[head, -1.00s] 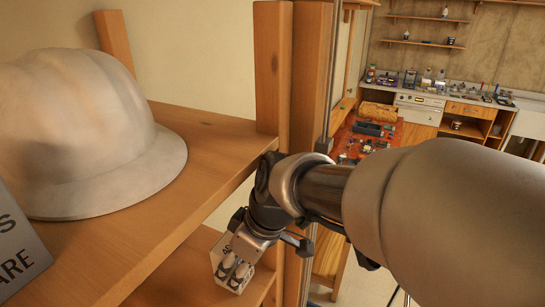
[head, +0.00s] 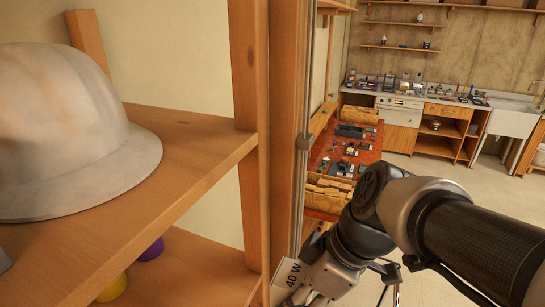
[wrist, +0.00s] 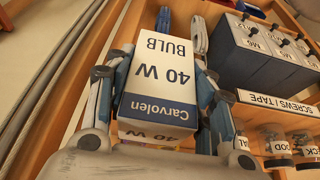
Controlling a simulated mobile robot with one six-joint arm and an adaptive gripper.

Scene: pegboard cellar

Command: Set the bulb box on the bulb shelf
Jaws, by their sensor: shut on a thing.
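The bulb box is a white and dark blue carton marked Carvolen 40 W BULB. In the wrist view the bulb box (wrist: 158,88) sits between the two fingers of my gripper (wrist: 162,78), which is shut on it. The lettering reads upside down there. In the head view a white corner of the box (head: 287,281) marked 40 W shows at the bottom, beside my gripper (head: 305,285), right of the wooden shelf post. No shelf in view carries a bulb label that I can read, so I cannot tell which one is the bulb shelf.
A hard hat (head: 75,130) stands on the upper wooden shelf (head: 190,165). Yellow (head: 113,288) and purple (head: 152,250) round things are below it. The wrist view shows dark drawers (wrist: 262,50), a SCREWS / TAPE label (wrist: 277,104) and several jars. A cluttered red bench (head: 335,165) stands behind.

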